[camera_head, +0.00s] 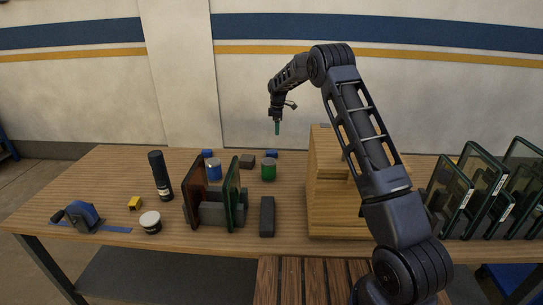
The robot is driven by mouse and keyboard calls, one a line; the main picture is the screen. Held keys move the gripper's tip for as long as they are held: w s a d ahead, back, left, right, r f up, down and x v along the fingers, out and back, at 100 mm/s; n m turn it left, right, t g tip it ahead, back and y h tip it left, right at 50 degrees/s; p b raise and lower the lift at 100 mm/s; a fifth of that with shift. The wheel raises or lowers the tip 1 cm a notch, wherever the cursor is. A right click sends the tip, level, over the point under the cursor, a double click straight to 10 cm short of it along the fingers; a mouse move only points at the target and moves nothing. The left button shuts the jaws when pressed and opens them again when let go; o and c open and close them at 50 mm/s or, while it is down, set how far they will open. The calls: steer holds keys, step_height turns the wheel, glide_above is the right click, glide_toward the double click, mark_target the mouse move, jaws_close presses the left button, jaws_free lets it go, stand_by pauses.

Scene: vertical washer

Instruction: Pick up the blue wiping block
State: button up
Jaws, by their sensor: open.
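Two small blue blocks lie at the back of the wooden table: a blue block (208,153) on the left, behind a blue-banded jar, and another blue block (271,153) on the right, behind a green-banded jar. I cannot tell which one is the wiping block. My gripper (278,127) hangs in the air, pointing down, above the back of the table near the right blue block. It is open, with a green fingertip showing, and nothing is seen in it. The jars partly hide the fronts of both blue blocks.
The blue-banded jar (213,169), green-banded jar (268,170) and grey block (247,161) stand close by. Upright panels (232,195), a black bottle (160,176) and a dark bar (267,216) are in front. A wooden box (332,205) stands right.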

steer(key=n, duration=0.1)
glide_above(271, 151)
step_height(271, 151, down, 6)
steer(key=r, duration=0.1)
steer(key=shift+s+d+f, duration=0.1)
steer(key=shift+s+f, duration=0.05)
steer(key=shift+f, duration=2.7)
steer(key=shift+s+d+f, duration=0.1)
steer(key=shift+f, duration=2.7)
steer(key=c, duration=1.1)
steer(key=shift+o, duration=0.2)
steer(key=shift+r, duration=0.15)
